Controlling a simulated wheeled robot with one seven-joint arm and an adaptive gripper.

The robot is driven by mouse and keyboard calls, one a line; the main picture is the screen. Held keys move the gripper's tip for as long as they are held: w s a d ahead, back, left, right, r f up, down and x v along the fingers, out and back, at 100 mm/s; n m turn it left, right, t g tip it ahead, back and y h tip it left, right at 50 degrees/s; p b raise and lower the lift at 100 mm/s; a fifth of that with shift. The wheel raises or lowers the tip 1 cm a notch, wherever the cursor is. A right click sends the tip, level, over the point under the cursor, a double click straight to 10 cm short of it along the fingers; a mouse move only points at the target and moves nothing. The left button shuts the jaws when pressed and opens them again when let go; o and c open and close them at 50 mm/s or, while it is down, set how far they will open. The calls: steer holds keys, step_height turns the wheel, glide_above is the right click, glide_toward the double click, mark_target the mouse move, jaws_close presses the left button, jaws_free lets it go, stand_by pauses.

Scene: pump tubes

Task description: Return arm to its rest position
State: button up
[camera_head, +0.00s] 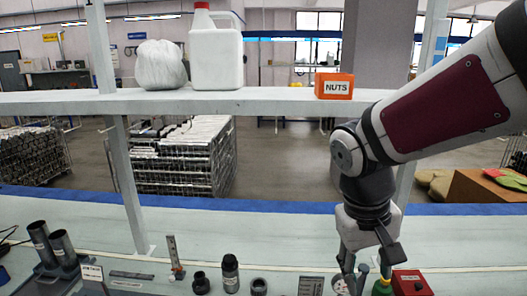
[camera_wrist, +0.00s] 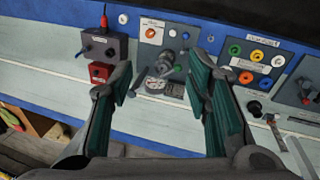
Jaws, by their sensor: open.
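My gripper (camera_head: 371,272) hangs pointing down at the right of the head view, over the bench near its small items. In the wrist view my gripper (camera_wrist: 160,84) has its two green-padded fingers spread wide with nothing between them. Beyond the fingers, a panel with a round gauge (camera_wrist: 158,85) shows in the gap. My arm reaches in from the upper right and bends at a joint just below shelf height.
A shelf spans the head view, holding a white bag (camera_head: 161,65), a white jug (camera_head: 216,58) and an orange NUTS box (camera_head: 334,86). Dark tubes (camera_head: 64,248) stand at the bench's left. A red box (camera_head: 411,283) sits beside my gripper. The bench's middle back is clear.

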steer(key=s+d+r+t+y, duration=0.1)
steer(key=s+r+t+y, duration=0.1)
steer(key=s+r+t, duration=0.3)
steer(key=shift+s+d+r+m+y, duration=0.15)
steer(key=shift+s+r+m+y, duration=0.2)
steer(key=shift+s+r, duration=1.35)
steer(key=shift+s+f, duration=0.4)
steer(key=shift+s, duration=0.05)
